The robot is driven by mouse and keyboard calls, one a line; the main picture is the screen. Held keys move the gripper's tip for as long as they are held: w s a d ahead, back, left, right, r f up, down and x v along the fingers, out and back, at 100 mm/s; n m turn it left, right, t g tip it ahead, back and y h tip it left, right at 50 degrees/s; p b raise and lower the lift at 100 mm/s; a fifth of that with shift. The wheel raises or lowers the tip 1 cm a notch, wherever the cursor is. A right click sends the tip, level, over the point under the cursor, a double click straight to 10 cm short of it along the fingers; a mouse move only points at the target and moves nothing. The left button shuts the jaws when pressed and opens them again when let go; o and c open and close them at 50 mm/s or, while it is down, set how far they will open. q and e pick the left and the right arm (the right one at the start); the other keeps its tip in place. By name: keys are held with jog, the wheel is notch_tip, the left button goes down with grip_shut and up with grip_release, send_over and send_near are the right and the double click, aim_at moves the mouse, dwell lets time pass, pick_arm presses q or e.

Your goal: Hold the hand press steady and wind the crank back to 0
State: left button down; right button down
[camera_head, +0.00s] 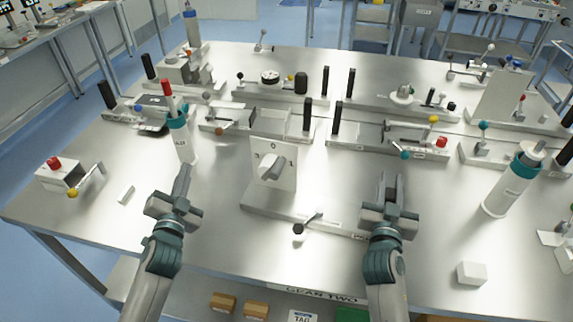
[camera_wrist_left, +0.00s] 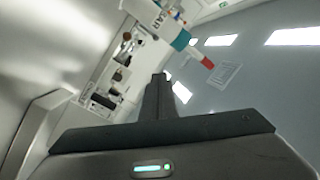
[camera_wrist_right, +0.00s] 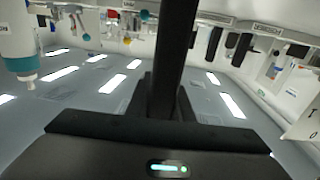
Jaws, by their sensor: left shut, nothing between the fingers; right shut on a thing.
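The front-middle fixture has an upright white plate (camera_head: 284,150) with a grey crank-like handle (camera_head: 273,165) on its face, standing on a long pale base (camera_head: 262,204). A short lever with a dark ball knob (camera_head: 298,229) sticks out at the front of the base. My right gripper (camera_head: 391,182) is at the base's right end, shut on a dark upright handle (camera_wrist_right: 172,45), which largely hides behind the fingers in the head view. My left gripper (camera_head: 184,175) is shut and empty, left of the plate and apart from it. The plate's marks are too small to read surely.
A white bottle (camera_head: 186,152) with teal collar and red tip stands just beyond my left gripper. A teal-topped cylinder (camera_head: 503,190) and white block (camera_head: 472,273) stand right. Fixtures fill the back.

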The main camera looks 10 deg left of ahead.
pick_arm(q)
jog(key=w+d+r+m+h, duration=0.1)
jog(key=w+d+r+h, duration=0.3)
jog(key=w+d+r, duration=0.7)
jog(key=w+d+r+m+g+h, duration=0.2)
jog(key=d+h, duration=0.2)
jog(key=d, duration=0.5)
jog(key=w+d+r+m+g+h, duration=0.2)
jog(key=d+r+g+h, duration=0.1)
jog(key=d, duration=0.7)
jog(key=s+d+m+g, duration=0.5)
jog(key=s+d+g, duration=0.2)
jog(key=d, duration=0.3)
jog(key=s+a+r+m+g+y, duration=0.2)
jog(key=s+a+g+y, duration=0.4)
jog(key=s+a, duration=0.3)
jog(key=shift+s+r+m+y, duration=0.15)
jog(key=shift+s+m+y, duration=0.25)
jog(key=shift+s+y, duration=0.2)
